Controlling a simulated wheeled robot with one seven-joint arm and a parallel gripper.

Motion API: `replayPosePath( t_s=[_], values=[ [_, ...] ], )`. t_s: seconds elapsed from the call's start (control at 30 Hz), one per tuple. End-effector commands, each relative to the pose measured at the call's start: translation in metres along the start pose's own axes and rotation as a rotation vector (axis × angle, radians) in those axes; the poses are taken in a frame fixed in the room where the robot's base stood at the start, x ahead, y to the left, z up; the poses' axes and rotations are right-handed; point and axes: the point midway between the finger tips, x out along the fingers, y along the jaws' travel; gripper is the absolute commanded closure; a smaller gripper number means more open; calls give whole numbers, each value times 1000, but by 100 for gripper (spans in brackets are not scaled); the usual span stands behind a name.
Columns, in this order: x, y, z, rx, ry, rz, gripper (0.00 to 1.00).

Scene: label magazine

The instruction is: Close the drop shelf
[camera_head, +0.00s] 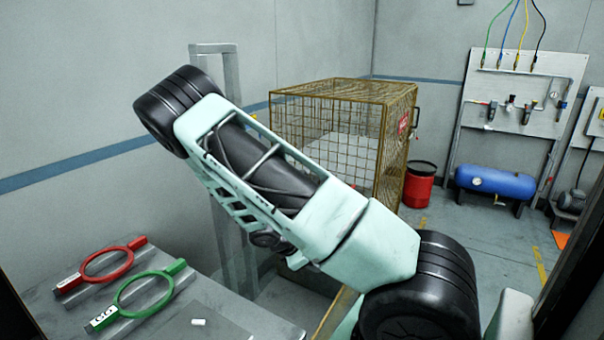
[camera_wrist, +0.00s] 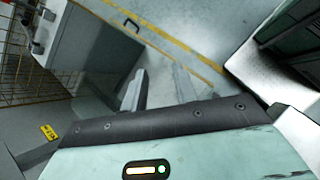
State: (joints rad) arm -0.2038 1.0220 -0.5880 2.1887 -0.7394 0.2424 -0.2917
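I cannot make out for sure which part is the drop shelf. A grey flat surface (camera_head: 235,318) at the lower left of the head view carries a red ring tool (camera_head: 105,262) and a green ring tool (camera_head: 145,292). A grey box-like unit with a black handle shows at the upper left of the wrist view (camera_wrist: 85,40). My gripper (camera_wrist: 159,76) shows in the wrist view with its two fingers apart and nothing between them; it appears to be over the floor. In the head view my arm crosses the middle, and the gripper cannot be made out.
A brass wire cage (camera_head: 345,105) stands behind my arm. A red bin (camera_head: 418,188), a blue tank (camera_head: 495,183) and a hose panel (camera_head: 515,105) stand at the right. A small white piece (camera_head: 198,322) lies on the grey surface. Floor is free at right.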

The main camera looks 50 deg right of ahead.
Motion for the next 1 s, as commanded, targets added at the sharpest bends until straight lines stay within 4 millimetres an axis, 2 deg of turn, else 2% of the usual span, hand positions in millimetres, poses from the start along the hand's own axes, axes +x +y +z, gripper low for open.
replayPosePath(
  t_s=[0.03,0.1,0.2,0.33,0.47,0.57,0.67,0.73,0.9,1.0],
  values=[
    [12,-7,-15,38,133,-31,71],
    [13,-9,-30,65,301,-37,71],
    [9,-2,-43,92,494,0,71],
    [4,14,-47,111,695,99,71],
    [-2,36,-37,124,883,276,71],
    [-10,54,-17,141,1000,469,71],
    [-23,71,13,172,1070,695,71],
    [-34,79,41,202,1088,867,71],
    [-60,84,114,279,1034,1256,71],
    [-72,80,148,315,975,1419,71]
  ],
)
